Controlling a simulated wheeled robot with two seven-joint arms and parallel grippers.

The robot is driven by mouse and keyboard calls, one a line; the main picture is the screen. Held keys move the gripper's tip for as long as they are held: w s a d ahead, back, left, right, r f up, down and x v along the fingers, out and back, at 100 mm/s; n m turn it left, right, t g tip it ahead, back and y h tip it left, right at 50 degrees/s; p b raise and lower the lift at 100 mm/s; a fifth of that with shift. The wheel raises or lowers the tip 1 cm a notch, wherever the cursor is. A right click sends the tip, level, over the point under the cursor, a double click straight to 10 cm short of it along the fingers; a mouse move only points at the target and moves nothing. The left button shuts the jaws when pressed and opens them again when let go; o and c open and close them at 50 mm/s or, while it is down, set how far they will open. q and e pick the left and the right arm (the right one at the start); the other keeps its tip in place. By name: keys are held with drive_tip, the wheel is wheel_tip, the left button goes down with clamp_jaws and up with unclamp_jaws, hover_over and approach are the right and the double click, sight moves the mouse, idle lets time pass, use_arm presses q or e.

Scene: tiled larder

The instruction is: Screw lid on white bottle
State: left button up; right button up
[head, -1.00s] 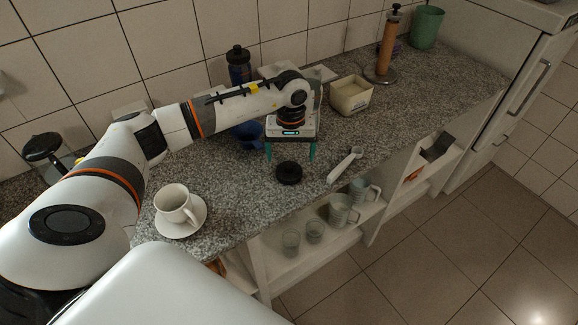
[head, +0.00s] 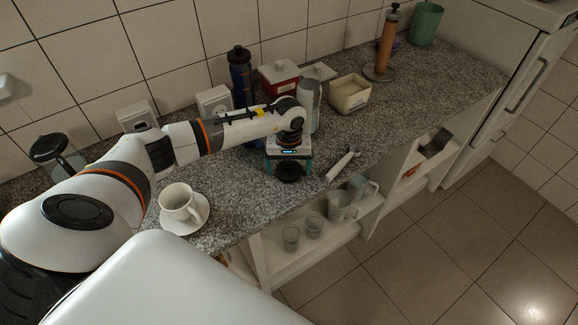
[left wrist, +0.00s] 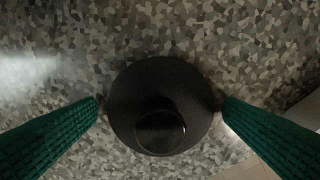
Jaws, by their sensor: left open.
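The black round lid (head: 289,173) lies on the granite counter; it also shows in the left wrist view (left wrist: 160,80), with a round knob on it. My left gripper (head: 288,167) points down over the lid. Its green fingers are open, one on each side of the lid; in the left wrist view the fingertips (left wrist: 160,106) are close to its rim, and I cannot tell if they touch it. The white bottle (head: 311,108) stands upright just behind my left wrist, which hides part of it. My right gripper is not in view.
A cup (head: 177,203) on a saucer (head: 196,224) stands at the counter's left front. A dark blue bottle (head: 240,75), a red container (head: 279,78) and a cream tub (head: 350,95) stand behind. Glasses and mugs sit on the shelf below.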

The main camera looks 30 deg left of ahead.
sight(289, 164)
use_arm(q)
drive_tip(key=c, duration=1)
drive_tip(key=shift+r, duration=0.1)
drive_tip(key=shift+c, duration=0.2)
drive_tip(key=shift+r, duration=0.35)
wheel_tip(289, 164, up, 8)
drive_tip(key=b, duration=0.3)
drive_tip(key=shift+r, duration=0.6)
